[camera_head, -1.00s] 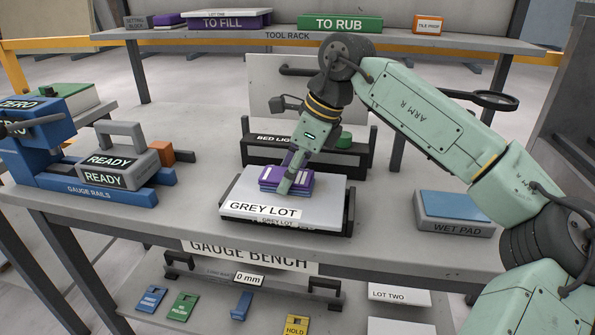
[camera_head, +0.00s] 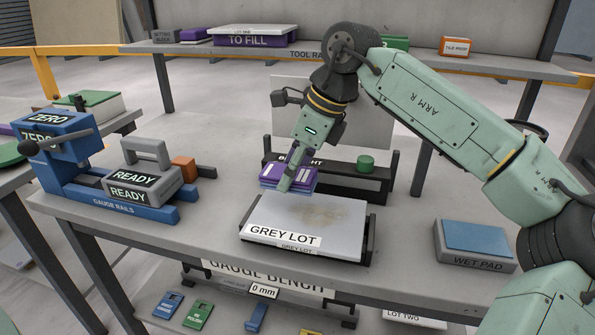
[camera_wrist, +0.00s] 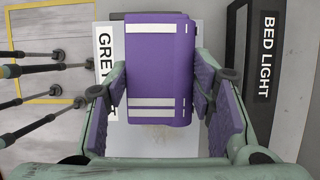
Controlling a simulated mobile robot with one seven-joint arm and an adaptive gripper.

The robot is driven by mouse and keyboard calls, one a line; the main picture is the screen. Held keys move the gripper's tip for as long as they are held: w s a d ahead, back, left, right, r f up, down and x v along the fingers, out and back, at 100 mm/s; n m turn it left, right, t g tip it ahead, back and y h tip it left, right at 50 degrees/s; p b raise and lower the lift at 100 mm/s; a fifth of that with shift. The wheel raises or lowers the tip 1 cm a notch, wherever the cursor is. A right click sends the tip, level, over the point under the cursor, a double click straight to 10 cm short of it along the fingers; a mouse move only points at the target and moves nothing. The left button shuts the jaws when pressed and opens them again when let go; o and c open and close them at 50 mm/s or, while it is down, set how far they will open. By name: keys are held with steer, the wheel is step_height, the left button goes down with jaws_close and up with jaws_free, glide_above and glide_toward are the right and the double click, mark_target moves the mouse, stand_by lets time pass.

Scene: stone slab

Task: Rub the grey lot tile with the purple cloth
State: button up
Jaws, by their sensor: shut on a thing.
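The grey lot tile (camera_head: 300,218) lies on dark supports on the bench, its label facing front. A brownish smudge (camera_head: 325,215) shows on its top, right of the middle. The folded purple cloth (camera_head: 273,176), with white stripes and a bluish underside, is over the tile's back left edge and looks lifted clear, though the gap is hard to judge. My gripper (camera_head: 291,182) is shut on the cloth from above. In the wrist view the cloth (camera_wrist: 158,60) sits between the fingers, hiding much of the tile (camera_wrist: 160,147).
The bed light (camera_head: 345,178) stands close behind the tile, with a green knob (camera_head: 365,163). A wet pad (camera_head: 475,245) lies to the right. Gauge rails (camera_head: 120,208) with a READY block (camera_head: 145,185) stand left. Bare bench lies between tile and wet pad.

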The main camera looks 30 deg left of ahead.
steer(key=shift+r+p, duration=0.5)
steer(key=shift+r, duration=0.6)
steer(key=shift+f, duration=0.1)
